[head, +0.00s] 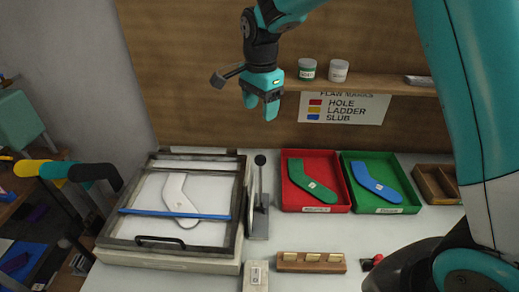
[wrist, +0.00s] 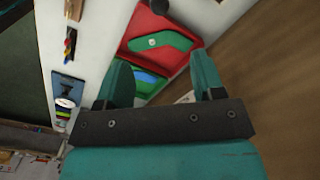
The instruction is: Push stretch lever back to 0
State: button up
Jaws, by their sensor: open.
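The stretch lever (head: 260,183) stands upright beside the right edge of the boarding frame, with a dark round knob on top and a grey base plate below. A dark round shape at the top edge of the wrist view (wrist: 159,5) may be its knob. My gripper (head: 261,107) is open and empty. It is in the air above the lever, clear of it, in front of the wooden back wall. Its two teal fingers also show spread apart in the wrist view (wrist: 162,72). The lever's scale marks are too small to read.
The boarding frame (head: 109,229) holds a white sock (head: 175,193) under a blue bar (head: 170,214). A red tray (head: 318,207) with a green sock and a green tray (head: 395,208) with a blue sock lie right of the lever. A wooden block (head: 312,267) stands in front.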

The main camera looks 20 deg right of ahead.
aim_at(260, 156)
notch_tip(260, 156, down, 17)
jog(key=p, duration=0.4)
jog(key=shift+r, duration=0.1)
jog(key=shift+c, duration=0.2)
